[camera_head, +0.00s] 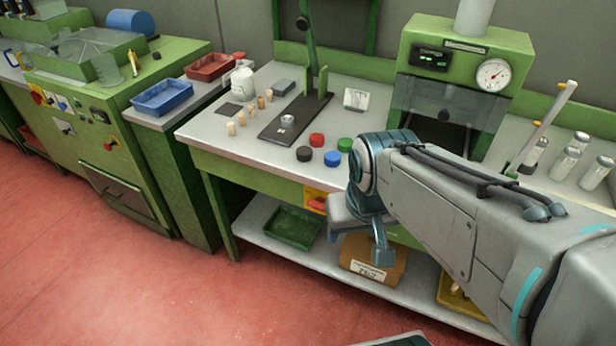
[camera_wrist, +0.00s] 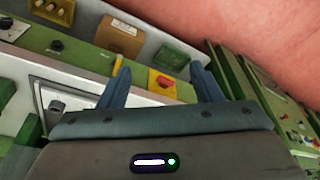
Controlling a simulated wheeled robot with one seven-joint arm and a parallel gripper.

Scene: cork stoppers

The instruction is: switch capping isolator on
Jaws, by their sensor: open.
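A yellow plate with a red switch handle (camera_head: 317,202) is on the front of the green bench, partly hidden by my gripper in the head view; it is likely the capping isolator. It also shows in the wrist view (camera_wrist: 163,83), between my two blue fingers. The handle's exact setting is too small to read. My gripper (camera_head: 358,244) is open, in front of the bench's front edge. In the wrist view my gripper (camera_wrist: 160,67) has its fingers apart on either side of the switch, with nothing between them. I cannot tell how far off the switch is.
Below are a green tray (camera_head: 292,228) and a cardboard box (camera_head: 372,262) on the shelf. Coloured caps (camera_head: 317,140) and corks (camera_head: 252,108) stand on the bench. Another machine (camera_head: 110,130) is at left.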

